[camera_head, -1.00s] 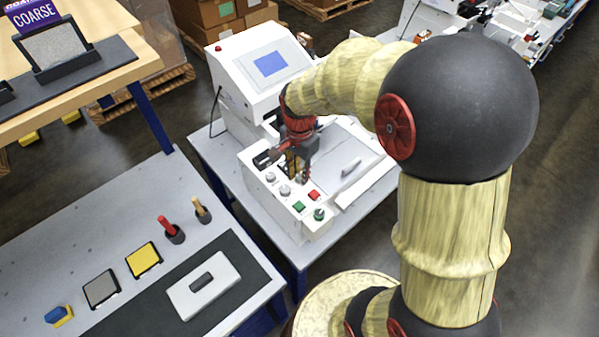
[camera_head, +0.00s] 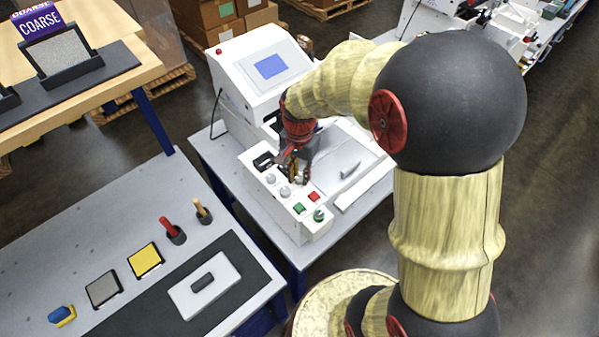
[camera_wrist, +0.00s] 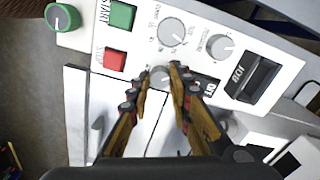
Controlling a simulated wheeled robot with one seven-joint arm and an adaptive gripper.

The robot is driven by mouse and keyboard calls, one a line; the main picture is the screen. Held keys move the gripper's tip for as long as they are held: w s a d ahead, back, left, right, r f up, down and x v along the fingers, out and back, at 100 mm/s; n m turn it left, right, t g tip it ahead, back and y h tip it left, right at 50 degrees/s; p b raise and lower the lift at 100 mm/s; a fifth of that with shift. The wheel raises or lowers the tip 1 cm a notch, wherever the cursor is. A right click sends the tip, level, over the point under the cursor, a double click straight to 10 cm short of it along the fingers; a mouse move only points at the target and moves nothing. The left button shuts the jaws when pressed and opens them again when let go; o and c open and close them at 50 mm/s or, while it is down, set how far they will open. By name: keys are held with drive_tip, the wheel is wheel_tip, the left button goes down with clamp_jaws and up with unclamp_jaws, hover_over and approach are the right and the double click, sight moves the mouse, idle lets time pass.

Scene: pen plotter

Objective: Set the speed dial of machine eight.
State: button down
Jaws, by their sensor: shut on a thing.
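The white machine (camera_head: 243,160) stands on a table, with a sloped control panel at its front. In the wrist view the panel (camera_wrist: 145,40) carries a grey dial (camera_wrist: 172,32), a second grey dial (camera_wrist: 220,46) and a third grey dial (camera_wrist: 160,76). My gripper (camera_wrist: 161,73) is shut on the third dial, its fingertips on both sides of it. The fingers partly hide this dial and its label. The other dials' small print is too blurred to read surely. In the head view my gripper (camera_head: 292,170) is low over the panel.
Beside the held dial are a red STOP button (camera_wrist: 115,60) and a green START button (camera_wrist: 122,14). A green knob (camera_wrist: 62,17) sits at the panel's end. A black rocker switch (camera_wrist: 262,77) is on the right. A side table (camera_head: 90,230) holds pads and tools.

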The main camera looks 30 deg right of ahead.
sight(299, 178)
drive_tip(key=n+p, duration=0.2)
drive_tip(key=n, duration=0.4)
drive_tip(key=shift+r, duration=0.1)
idle(0.5)
drive_tip(key=c, duration=1.9)
unclamp_jaws()
wheel_tip(299, 178, up, 12)
drive_tip(key=shift+n, duration=0.3)
